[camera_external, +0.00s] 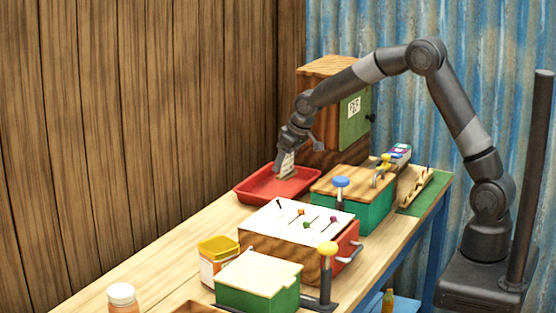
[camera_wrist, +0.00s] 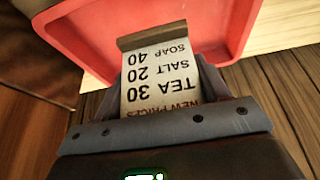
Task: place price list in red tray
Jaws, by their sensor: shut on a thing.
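The price list (camera_wrist: 158,75) is a pale card with a brown end strip; its dark print reads "NEW PRICES, TEA 30, SALT 20, SOAP 40". My gripper (camera_wrist: 165,88) is shut on it. In the external view the price list (camera_external: 287,165) hangs roughly upright below my gripper (camera_external: 285,152), at the red tray (camera_external: 245,194). The red tray (camera_wrist: 255,15) also shows in the wrist view, beyond the card's far end. I cannot tell whether the card touches the tray floor.
A wooden cabinet with a green door (camera_external: 353,132) stands behind the tray. A green box with a wooden lid (camera_external: 345,185) is close on its right. A white-topped box with pins (camera_external: 290,220) stands in front. A plank wall (camera_external: 150,100) is at left.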

